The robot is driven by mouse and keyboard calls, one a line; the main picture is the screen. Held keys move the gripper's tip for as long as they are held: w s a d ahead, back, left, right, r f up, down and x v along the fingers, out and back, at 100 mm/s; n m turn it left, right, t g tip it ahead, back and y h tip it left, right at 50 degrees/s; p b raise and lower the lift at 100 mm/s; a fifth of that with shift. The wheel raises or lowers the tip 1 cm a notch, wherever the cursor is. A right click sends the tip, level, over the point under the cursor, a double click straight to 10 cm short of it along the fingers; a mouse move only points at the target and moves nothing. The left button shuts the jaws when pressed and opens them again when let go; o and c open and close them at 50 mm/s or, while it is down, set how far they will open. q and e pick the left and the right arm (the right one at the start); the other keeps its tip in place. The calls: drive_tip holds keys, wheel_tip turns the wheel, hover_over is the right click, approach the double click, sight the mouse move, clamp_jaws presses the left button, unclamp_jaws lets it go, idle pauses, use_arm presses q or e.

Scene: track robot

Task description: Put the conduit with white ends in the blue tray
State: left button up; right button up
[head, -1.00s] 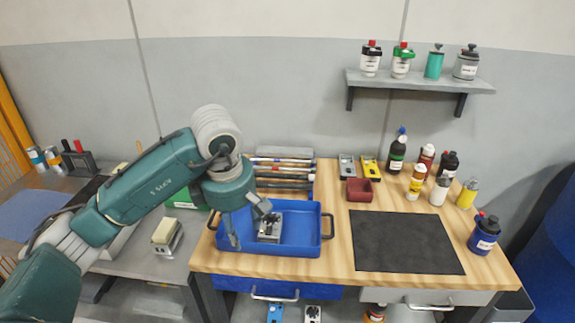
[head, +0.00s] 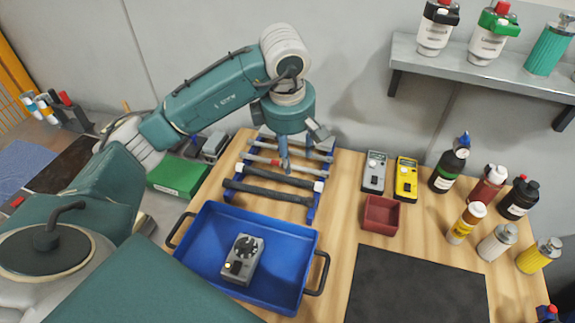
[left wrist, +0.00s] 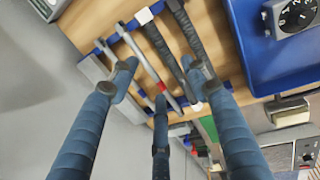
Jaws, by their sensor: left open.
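The dark conduit with white ends (head: 280,177) lies on a blue rack behind the tray, among several rods. It also shows in the left wrist view (left wrist: 160,45). A plain dark rod lies in front of it, and a grey rod with red marks behind it. My left gripper (head: 290,150) is over the rack, fingers pointing down. In the left wrist view (left wrist: 163,80) its fingers are spread and empty above the rods; contact cannot be told. The blue tray (head: 205,228) stands in front of the rack and holds a grey device with a dial (head: 243,259). My right gripper is not in view.
A red bin (head: 381,215), a grey meter (head: 374,172) and a yellow meter (head: 406,179) stand right of the rack. A black mat (head: 415,290) lies right of the tray. Several bottles stand at the right. A green box (head: 178,177) is left of the rack.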

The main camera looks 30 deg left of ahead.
sight(293, 178)
use_arm(q)
drive_tip(key=f, duration=0.2)
drive_tip(key=f+p, duration=0.1)
drive_tip(key=f, duration=0.2)
drive_tip(key=shift+w+a, duration=0.1)
drive_tip(key=shift+w, duration=0.1)
drive_tip(key=f+p, duration=0.1)
drive_tip(key=f, duration=0.1)
drive_tip(key=w+f, duration=0.1)
drive_tip(key=f, duration=0.1)
drive_tip(key=shift+f+p, duration=0.1)
drive_tip(key=shift+p, duration=0.3)
drive_tip(key=shift+a+f, duration=0.1)
drive_tip(key=shift+f, duration=0.1)
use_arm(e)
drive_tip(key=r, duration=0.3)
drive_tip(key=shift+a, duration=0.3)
use_arm(q)
clamp_jaws()
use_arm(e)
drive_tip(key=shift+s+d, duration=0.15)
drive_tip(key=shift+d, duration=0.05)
